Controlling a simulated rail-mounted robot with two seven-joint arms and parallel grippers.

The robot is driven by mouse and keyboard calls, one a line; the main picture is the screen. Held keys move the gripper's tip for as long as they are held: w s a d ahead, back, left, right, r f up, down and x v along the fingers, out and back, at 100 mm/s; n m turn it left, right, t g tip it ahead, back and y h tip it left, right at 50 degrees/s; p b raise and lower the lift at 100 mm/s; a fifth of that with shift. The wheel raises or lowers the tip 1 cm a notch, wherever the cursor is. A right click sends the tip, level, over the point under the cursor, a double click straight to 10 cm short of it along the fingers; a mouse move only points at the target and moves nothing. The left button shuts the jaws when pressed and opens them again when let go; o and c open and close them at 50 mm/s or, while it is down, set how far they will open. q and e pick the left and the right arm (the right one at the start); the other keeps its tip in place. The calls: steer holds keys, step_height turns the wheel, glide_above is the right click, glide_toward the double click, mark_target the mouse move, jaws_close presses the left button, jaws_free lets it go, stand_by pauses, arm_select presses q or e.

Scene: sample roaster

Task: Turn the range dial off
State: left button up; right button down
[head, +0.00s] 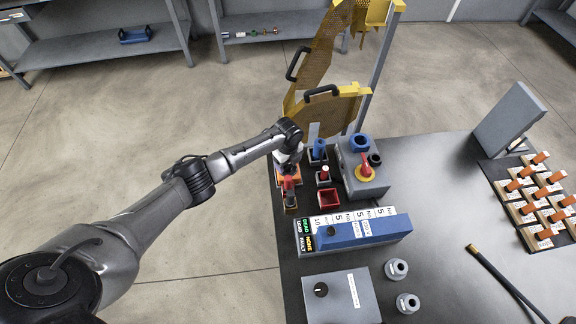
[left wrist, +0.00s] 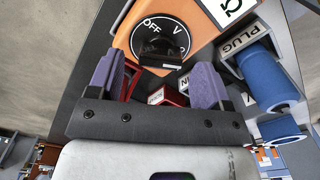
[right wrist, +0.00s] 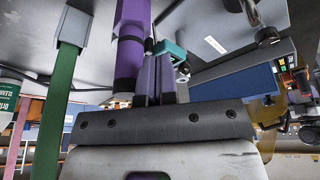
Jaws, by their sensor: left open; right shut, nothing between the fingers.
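The orange meter (left wrist: 205,15) carries the round black range dial (left wrist: 161,38), with white OFF and V marks. The dial's raised black knob is partly hidden by its own dark shape and the view angle, so I cannot tell its setting. My left gripper (left wrist: 156,72) is open, its purple fingers spread on either side just below the knob in the left wrist view. I cannot tell whether they touch it. In the head view my left gripper (head: 289,165) is over the meter (head: 291,181) and hides much of it. My right gripper (right wrist: 156,62) is shut and empty, away from the dial.
A blue plug (left wrist: 268,80) stands in a holder beside the meter. A red tray (head: 328,198), a grey box with a red handle (head: 365,165) and a blue-topped labelled block (head: 355,232) stand close by. A yellow guard (head: 335,105) rises behind.

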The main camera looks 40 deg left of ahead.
arm_select(q)
steer(key=shift+f, duration=0.9)
steer(key=c, duration=0.9)
